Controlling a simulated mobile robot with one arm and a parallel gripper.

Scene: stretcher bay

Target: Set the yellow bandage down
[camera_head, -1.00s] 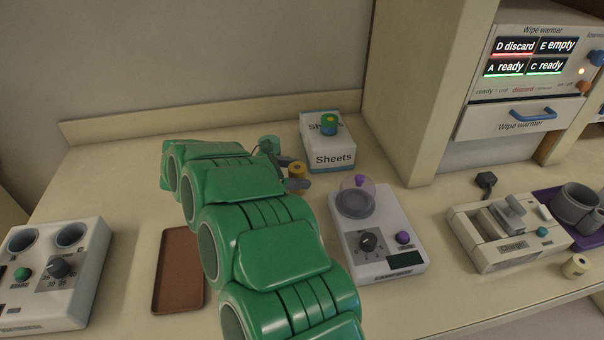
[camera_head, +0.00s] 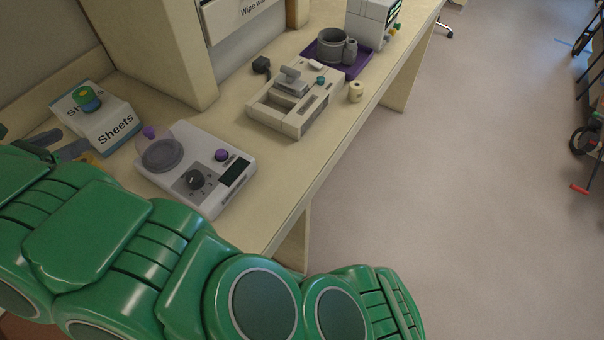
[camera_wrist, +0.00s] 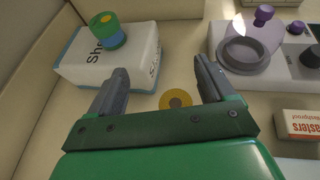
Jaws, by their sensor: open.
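The yellow bandage (camera_wrist: 175,98) is a roll seen end-on in the wrist view, with a dark centre. It appears to stand on the counter (camera_wrist: 187,78), between and below my fingers. My gripper (camera_wrist: 160,72) is open, with a clear gap between each finger and the roll. The palm bar just reaches the roll's near edge. In the head view the bandage (camera_head: 95,160) shows only as a yellow patch, mostly hidden behind my green arm and a grey finger.
A Sheets box (camera_head: 98,117) with a green-and-yellow roll on top stands behind my gripper. A white dial device (camera_head: 200,178) with a clear dome is to its right. A plasters box (camera_wrist: 299,124) lies at right in the wrist view. Farther right are a cream device (camera_head: 296,104) and a purple tray (camera_head: 312,53).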

